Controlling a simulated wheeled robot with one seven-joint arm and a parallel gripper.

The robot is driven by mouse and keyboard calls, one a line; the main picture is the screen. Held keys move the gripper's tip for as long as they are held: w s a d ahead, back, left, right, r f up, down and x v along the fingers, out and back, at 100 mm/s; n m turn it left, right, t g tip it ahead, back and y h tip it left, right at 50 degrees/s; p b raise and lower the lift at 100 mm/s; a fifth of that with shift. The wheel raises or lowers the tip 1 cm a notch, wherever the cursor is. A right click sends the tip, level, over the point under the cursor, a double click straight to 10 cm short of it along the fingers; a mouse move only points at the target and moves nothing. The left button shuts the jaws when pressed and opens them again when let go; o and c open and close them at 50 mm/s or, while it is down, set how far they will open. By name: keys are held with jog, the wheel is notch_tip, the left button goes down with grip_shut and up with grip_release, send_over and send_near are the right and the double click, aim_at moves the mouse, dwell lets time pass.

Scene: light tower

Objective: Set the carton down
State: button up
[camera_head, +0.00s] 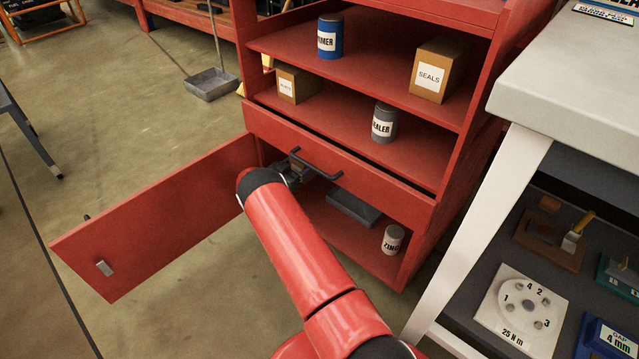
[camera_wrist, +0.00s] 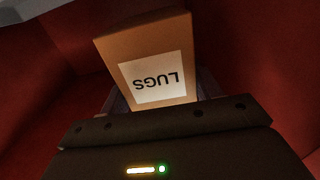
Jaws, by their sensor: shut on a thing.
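The orange-brown carton labelled LUGS (camera_wrist: 185,45) is in the grip of my gripper (camera_wrist: 165,118), seen close up in the wrist view. Its label reads upside down there. In the head view my gripper (camera_head: 290,173) reaches into the lower compartment of the red cabinet (camera_head: 340,172), under the drawer front. Only a small brown piece of the carton (camera_head: 297,163) shows there, behind my gripper and the drawer handle.
The cabinet door (camera_head: 160,215) stands open to the left. The drawer handle (camera_head: 318,165) juts out close above my gripper. A dark grey flat box (camera_head: 353,208) and a ZINC can (camera_head: 393,240) stand on the compartment floor to the right. A workbench leg (camera_head: 480,235) stands further right.

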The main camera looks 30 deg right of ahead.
notch_tip(320, 180, down, 9)
jog(key=b, duration=0.4)
jog(key=shift+r, duration=0.25)
jog(key=shift+c, duration=0.5)
jog(key=o, duration=1.3)
jog(key=shift+s+a+p, duration=0.1)
jog(key=shift+a+p, duration=0.2)
jog(key=shift+a, duration=0.05)
jog(key=p+v, duration=0.1)
jog(key=v, duration=1)
jog(key=shift+s+a, duration=0.1)
jog(key=shift+a, duration=0.05)
